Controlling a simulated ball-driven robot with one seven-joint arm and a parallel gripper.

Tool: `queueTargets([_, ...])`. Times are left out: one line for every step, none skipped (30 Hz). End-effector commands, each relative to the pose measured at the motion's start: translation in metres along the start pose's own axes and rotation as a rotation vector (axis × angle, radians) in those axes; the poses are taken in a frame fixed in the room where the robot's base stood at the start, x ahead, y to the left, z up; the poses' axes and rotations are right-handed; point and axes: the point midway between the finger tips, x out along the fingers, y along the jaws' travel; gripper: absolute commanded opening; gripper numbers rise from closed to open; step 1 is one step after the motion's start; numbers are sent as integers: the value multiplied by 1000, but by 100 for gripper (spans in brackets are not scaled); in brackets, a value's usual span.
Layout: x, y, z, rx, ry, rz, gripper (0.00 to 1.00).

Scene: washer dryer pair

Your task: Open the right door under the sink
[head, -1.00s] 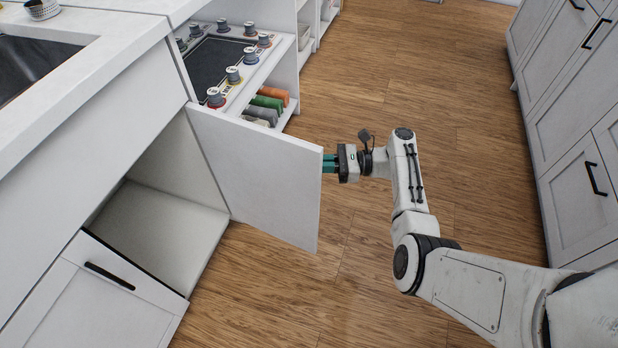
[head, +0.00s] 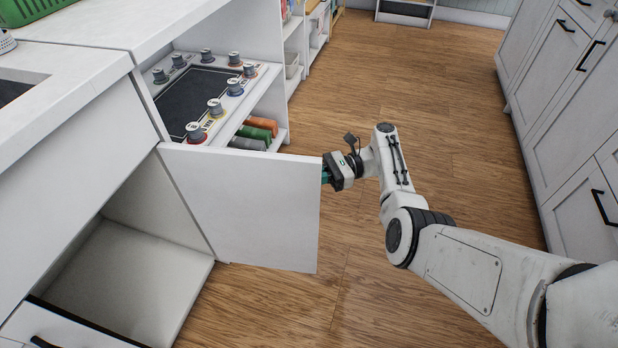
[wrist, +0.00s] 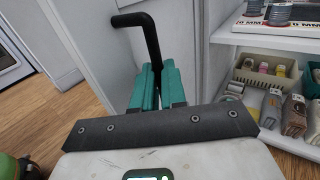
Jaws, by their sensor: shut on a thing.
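The right door (head: 245,205) under the sink stands swung wide open, its pale inner face turned toward me in the head view. Behind its hinge side the cabinet opening (head: 130,275) is exposed and looks empty. My gripper (head: 326,176) is at the door's free edge, its teal fingers partly hidden behind the door. In the wrist view my gripper's teal fingers (wrist: 156,84) are shut on the black bar handle (wrist: 146,34) of the door. The handle is hidden in the head view.
The left door under the sink (head: 20,328) is shut. The sink counter (head: 75,90) is at left. A shelf unit (head: 290,90) with spools and rolls stands just beyond the open door. White drawers (head: 565,110) line the right side. Wooden floor (head: 400,80) between is clear.

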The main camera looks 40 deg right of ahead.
Motion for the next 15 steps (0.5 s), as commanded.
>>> queueTargets([6,-3,5,-7,-6,6,0])
queueTargets([6,-3,5,-7,-6,6,12])
queueTargets([6,-3,5,-6,-5,6,16])
queueTargets([6,-3,5,-6,-5,6,19])
queueTargets([5,-3,4,-6,-5,6,22])
queueTargets([5,-2,4,-6,-5,5,26])
queueTargets([5,-2,4,-5,-4,5,29])
queueTargets([4,-2,4,-5,-4,5,32])
queueTargets([4,-2,3,-5,-4,4,35])
queueTargets([4,-2,3,-5,-4,4,37])
queueTargets([3,-2,3,-4,-4,3,37])
queueTargets([3,-1,2,-4,-4,3,37])
queueTargets([3,-1,2,-4,-4,3,37])
queueTargets([3,-1,2,-4,-4,3,37])
queueTargets([3,-1,2,-4,-4,2,37])
